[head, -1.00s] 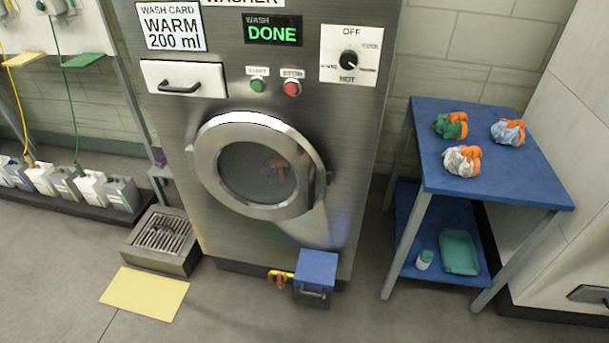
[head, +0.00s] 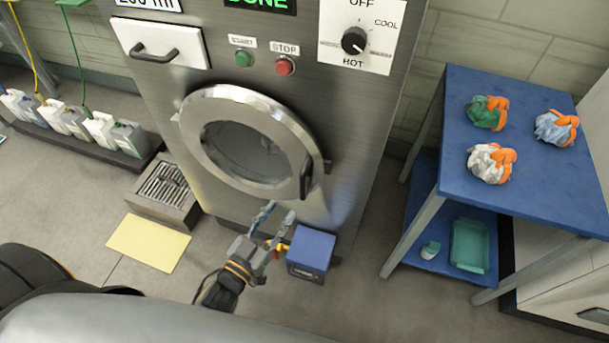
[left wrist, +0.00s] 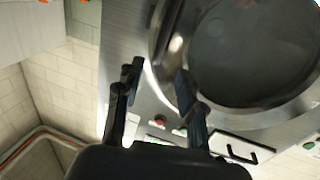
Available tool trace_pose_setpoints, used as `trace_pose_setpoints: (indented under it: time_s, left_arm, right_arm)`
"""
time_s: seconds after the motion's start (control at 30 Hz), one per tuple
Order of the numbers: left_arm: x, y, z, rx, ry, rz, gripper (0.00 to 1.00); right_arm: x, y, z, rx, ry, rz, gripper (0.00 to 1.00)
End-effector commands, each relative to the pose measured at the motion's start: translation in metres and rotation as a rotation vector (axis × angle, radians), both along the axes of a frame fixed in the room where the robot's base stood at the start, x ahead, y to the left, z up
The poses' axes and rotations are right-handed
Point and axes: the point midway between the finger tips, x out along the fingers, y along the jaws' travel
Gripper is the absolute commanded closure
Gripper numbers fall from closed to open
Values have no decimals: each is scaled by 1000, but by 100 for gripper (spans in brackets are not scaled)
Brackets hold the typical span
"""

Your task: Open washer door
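The washer (head: 345,130) stands in the middle of the head view. Its round door (head: 190,130) has a metal ring and dark glass and looks shut. The dark door handle (head: 306,178) sits on the ring's right side. My left gripper (head: 279,210) is open and empty, just below the door and a little left of the handle in the picture. In the left wrist view, the open fingers (left wrist: 158,75) are spread in front of the door's ring, with the door glass (left wrist: 255,50) at right. I cannot tell any contact. My right gripper is not in view.
A blue box (head: 311,250) with a red and yellow part stands on the floor below the door, close to my left gripper. A blue table (head: 530,185) with several bundles is at right. A floor drain (head: 165,190) and yellow mat (head: 148,242) are at left.

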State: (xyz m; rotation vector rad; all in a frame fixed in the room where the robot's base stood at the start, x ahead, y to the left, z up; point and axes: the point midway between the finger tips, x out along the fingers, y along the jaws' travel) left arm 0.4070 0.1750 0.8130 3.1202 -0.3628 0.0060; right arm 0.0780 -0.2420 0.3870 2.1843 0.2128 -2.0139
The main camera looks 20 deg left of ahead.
Motion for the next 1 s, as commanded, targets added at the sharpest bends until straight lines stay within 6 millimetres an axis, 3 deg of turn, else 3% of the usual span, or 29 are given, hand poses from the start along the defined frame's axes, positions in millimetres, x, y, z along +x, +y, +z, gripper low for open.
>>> trace_pose_setpoints:
  time_s: [0.13, 0.3, 0.5, 0.7, 0.97, 1.0]
  left_arm:
    - [33, -8, 3, -1, -4, 0, 62]
    - [68, -16, 3, -1, -3, 1, 62]
    - [97, -23, 1, 0, 0, 1, 62]
    - [110, -26, 0, -1, 1, 1, 62]
    - [111, -26, 0, -1, 2, 1, 62]
    - [110, -26, 0, -1, 2, 1, 66]
  right_arm:
    - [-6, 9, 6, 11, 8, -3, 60]
    - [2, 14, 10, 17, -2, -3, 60]
    - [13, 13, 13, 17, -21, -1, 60]
    - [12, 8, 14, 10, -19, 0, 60]
    - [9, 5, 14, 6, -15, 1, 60]
    - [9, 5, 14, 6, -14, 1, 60]
